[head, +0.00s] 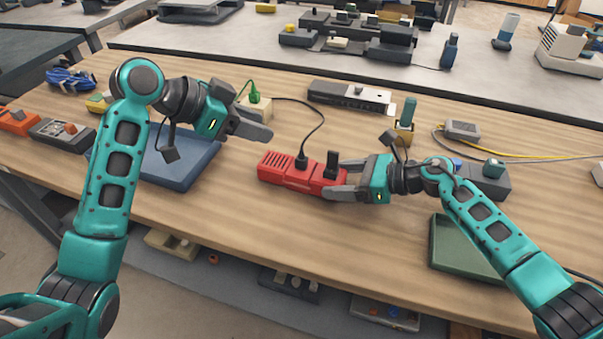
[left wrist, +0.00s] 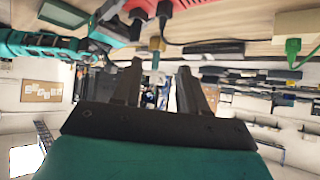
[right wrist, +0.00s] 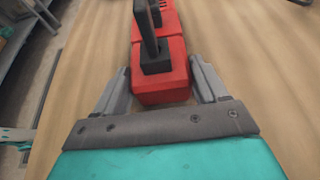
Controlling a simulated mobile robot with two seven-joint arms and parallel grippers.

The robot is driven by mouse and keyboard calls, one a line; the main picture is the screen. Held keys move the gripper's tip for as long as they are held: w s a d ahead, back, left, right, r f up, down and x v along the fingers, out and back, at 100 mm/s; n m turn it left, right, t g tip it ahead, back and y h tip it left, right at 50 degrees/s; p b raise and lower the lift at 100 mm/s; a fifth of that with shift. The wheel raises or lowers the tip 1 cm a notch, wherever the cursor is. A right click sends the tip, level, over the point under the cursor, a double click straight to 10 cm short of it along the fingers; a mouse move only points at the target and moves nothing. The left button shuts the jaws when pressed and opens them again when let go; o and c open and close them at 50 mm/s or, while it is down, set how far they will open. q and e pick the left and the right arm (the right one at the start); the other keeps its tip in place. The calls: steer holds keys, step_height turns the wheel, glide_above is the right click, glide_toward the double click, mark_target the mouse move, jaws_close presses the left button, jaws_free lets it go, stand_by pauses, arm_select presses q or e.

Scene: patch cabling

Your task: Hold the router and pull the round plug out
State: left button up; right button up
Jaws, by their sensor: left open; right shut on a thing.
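The red router (head: 290,175) lies on the wooden table. A round black plug (head: 302,160) with a black cable stands upright in its top, left of a taller rectangular black plug (head: 332,163). My right gripper (head: 336,180) is shut on the router's right end; the right wrist view shows a finger on each side of the red body (right wrist: 160,92). My left gripper (head: 268,126) is open and empty, above and left of the round plug, apart from it. In the left wrist view, the round plug (left wrist: 165,8) shows at the top edge, beyond the open fingers (left wrist: 160,75).
The black cable (head: 318,122) loops back behind the router toward a beige block (head: 262,108) with a green plug (head: 254,93). A blue tray (head: 180,165) lies left, a green tray (head: 455,250) right. A grey box (head: 350,96) stands behind. The table front of the router is clear.

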arm_select(q)
steer(key=shift+f, duration=0.2)
stand_by(0.6)
steer(key=shift+o, duration=0.4)
steer(key=shift+o, duration=0.4)
steer(key=shift+d, duration=0.2)
steer(key=r+m+g+y, duration=0.2)
steer(key=m+g+y, duration=0.3)
steer(key=m+y, duration=0.4)
glide_above(301, 158)
step_height(301, 158, down, 12)
steer(key=shift+f, duration=0.1)
